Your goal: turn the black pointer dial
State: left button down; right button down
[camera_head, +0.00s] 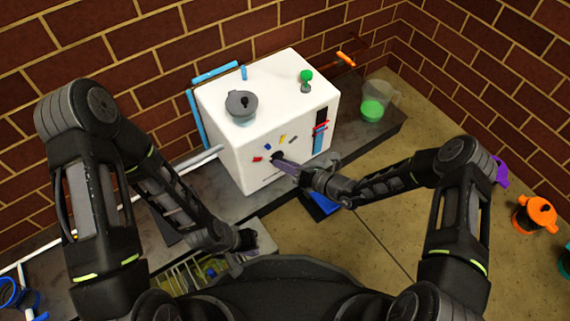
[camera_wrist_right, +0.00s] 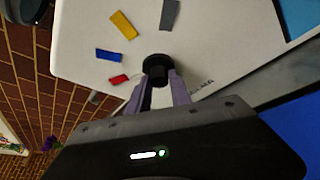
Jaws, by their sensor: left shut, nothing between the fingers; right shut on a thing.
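The black pointer dial (camera_wrist_right: 157,66) is on the front face of a white box-shaped machine (camera_head: 230,152). Coloured marks, including yellow (camera_wrist_right: 124,25), blue (camera_wrist_right: 109,55), red (camera_wrist_right: 118,79) and grey (camera_wrist_right: 169,14), sit around it. My right gripper (camera_wrist_right: 160,88) is shut on the dial, with one purple-grey finger on each side; the head view also shows it at the machine's front (camera_head: 283,162). The fingers hide part of the dial, and I cannot tell where its pointer aims. My left gripper (camera_head: 246,240) is shut and empty, low in front of the machine, near a rack.
A grey lidded pot (camera_head: 241,106) and a green knob (camera_head: 306,76) are on the machine's top. A red lever (camera_head: 320,128) is at its right side. A clear jug with green contents (camera_head: 372,110) stands to the right. A rack (camera_head: 185,277) lies at lower left.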

pick_arm(q)
jog(key=shift+f, duration=0.2)
pick_arm(e)
jog(key=shift+f, duration=0.1)
pick_arm(q)
jog(key=f+b, duration=0.1)
jog(key=b, duration=0.1)
jog(key=f+b, duration=0.1)
jog(key=f, duration=0.1)
jog(key=w+f+b, duration=0.1)
jog(key=f+b, duration=0.1)
jog(key=shift+b, duration=0.3)
jog(key=shift+f+b, duration=0.45)
jog(key=shift+b, duration=0.1)
pick_arm(e)
jog(key=shift+d+f+m+y, duration=0.1)
jog(key=shift+m+y, duration=0.7)
jog(key=shift+m, duration=0.7)
jog(key=shift+f+m+y, duration=0.1)
jog(key=shift+m+y, duration=0.7)
jog(key=shift+m, duration=0.7)
jog(key=shift+r, duration=0.1)
jog(key=c, duration=1.2)
grip_release()
jog(key=shift+o, duration=0.2)
